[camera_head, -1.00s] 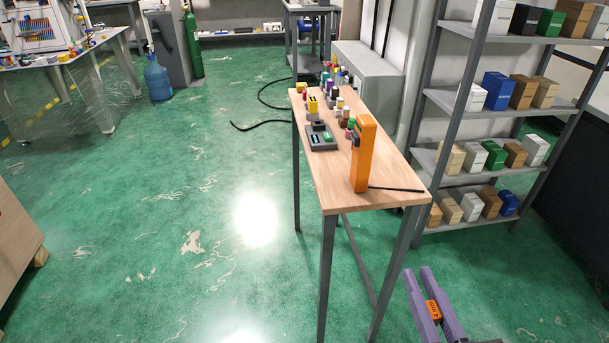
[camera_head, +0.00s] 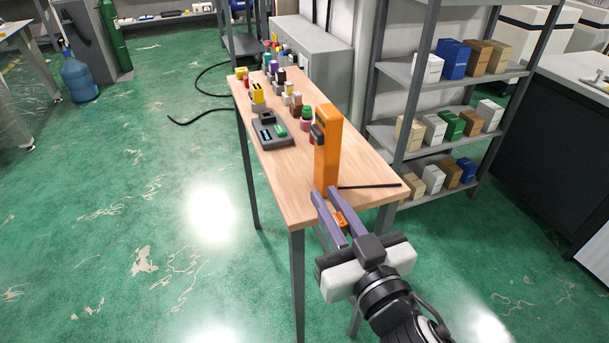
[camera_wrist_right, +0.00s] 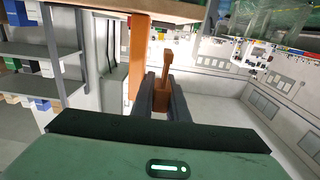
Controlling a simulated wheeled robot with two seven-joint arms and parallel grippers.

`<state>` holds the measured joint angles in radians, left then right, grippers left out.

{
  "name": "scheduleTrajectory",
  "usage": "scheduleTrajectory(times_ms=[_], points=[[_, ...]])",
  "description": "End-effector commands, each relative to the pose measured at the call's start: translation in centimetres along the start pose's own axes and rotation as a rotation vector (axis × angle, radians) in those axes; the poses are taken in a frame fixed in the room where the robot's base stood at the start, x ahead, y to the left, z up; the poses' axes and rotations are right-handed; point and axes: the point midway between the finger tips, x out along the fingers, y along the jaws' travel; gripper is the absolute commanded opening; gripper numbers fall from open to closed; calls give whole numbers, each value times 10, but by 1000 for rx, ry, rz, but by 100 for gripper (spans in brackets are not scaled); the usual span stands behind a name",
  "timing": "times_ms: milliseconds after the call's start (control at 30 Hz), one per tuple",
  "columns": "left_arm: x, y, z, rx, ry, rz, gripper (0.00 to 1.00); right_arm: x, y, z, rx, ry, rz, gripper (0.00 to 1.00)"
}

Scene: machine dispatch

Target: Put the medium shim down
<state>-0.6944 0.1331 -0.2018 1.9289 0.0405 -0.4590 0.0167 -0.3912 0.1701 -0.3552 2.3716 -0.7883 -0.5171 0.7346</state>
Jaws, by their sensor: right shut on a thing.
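My right gripper (camera_head: 326,194) is shut on a small orange shim (camera_head: 342,217), which sits between its purple fingers in the head view. The shim also shows orange-brown between the dark fingers in the right wrist view (camera_wrist_right: 161,99); a thin piece sticks up beyond it. In the head view the fingertips overlap the near edge of the wooden table (camera_head: 290,195), close to the foot of a tall orange post (camera_head: 328,150). I cannot tell the height of the shim relative to the tabletop. My left gripper is not in view.
Several small coloured items stand toward the table's far end. A dark rod (camera_head: 370,185) lies right of the post. A box shelf (camera_head: 395,132) stands right. The tabletop's near left part is bare.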

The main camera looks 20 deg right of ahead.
Motion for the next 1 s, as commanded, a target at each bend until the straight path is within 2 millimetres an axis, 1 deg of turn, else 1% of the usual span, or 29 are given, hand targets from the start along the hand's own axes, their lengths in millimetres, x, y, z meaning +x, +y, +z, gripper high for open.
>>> scheduleTrajectory(times_ms=[100, 233, 500, 600, 700, 833, 1000], points=[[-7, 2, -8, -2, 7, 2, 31, 25, 0, -6, -5, 4, 0, 0], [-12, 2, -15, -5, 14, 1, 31, 59, 0, -6, -5, 5, 0, 0], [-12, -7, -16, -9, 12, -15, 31, 132, 0, -4, -3, 3, 0, 0], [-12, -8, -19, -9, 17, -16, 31, 153, 0, -3, -2, 1, 1, 0], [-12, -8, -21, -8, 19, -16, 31, 167, 0, -2, -1, 1, 1, 0], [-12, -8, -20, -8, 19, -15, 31, 173, 0, 2, -1, -1, 1, 0], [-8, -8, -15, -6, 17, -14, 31, 173, 0, 27, -1, -4, 0, 0]])
